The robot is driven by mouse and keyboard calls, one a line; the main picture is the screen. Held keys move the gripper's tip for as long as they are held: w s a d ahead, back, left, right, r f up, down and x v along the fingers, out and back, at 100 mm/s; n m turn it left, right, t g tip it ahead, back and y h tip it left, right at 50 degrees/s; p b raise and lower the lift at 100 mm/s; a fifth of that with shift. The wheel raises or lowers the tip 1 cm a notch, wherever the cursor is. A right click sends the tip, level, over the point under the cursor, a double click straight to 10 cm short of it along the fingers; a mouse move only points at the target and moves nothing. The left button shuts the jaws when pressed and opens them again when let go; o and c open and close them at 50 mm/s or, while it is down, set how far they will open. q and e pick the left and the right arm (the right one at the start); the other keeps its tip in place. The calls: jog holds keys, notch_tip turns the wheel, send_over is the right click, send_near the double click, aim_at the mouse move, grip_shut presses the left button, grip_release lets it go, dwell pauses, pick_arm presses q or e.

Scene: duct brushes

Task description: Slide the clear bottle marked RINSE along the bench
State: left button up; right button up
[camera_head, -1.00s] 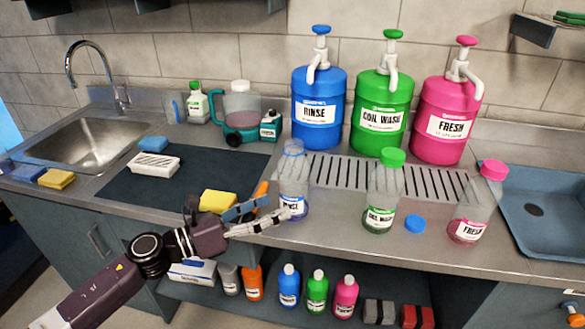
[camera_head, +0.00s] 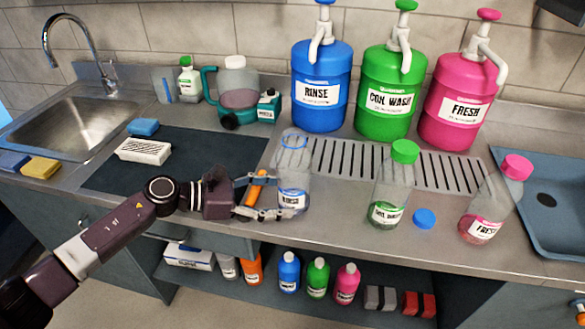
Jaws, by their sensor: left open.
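The clear bottle marked RINSE (camera_head: 294,184) stands upright on the bench, left of the slotted drain. A blue ring shows at its open top. My left gripper (camera_head: 283,195) is open, at the bottle's lower left side. Its fingers are spread and point right at the bottle. The lower fingertip overlaps the bottle's base near the label, partly covering it. I cannot tell whether either finger touches it. My right gripper is not in view.
Capped clear bottles, COIL WASH (camera_head: 390,190) and FRESH (camera_head: 487,212), stand to the right, with a blue cap (camera_head: 424,218) between them. The slotted drain (camera_head: 349,163) lies behind. Bare bench lies right of the RINSE bottle.

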pick_arm(q)
jog(key=x, duration=0.2)
jog(key=shift+w+d+f+b, duration=0.15)
jog(key=shift+d+b, duration=0.15)
jog(key=shift+b, duration=0.1)
jog(key=shift+d, duration=0.2)
jog(key=c, duration=0.8)
jog(key=shift+w+d+f+b, duration=0.1)
jog(key=shift+w+d+b, duration=0.05)
jog(key=shift+w+b, duration=0.55)
jog(key=shift+w+d+f+b, duration=0.1)
jog(key=shift+w+d+b, duration=0.05)
jog(key=shift+w+b, duration=0.5)
jog(key=shift+w+d+b, duration=0.1)
jog(key=shift+w+b, duration=0.5)
jog(key=shift+b, duration=0.05)
jog(key=shift+w+d+b, duration=0.1)
jog(key=shift+w+b, duration=0.3)
jog(key=shift+w+d+b, duration=0.1)
jog(key=shift+w+b, duration=0.2)
jog(key=shift+w+r, duration=0.1)
jog(key=shift+r, duration=0.05)
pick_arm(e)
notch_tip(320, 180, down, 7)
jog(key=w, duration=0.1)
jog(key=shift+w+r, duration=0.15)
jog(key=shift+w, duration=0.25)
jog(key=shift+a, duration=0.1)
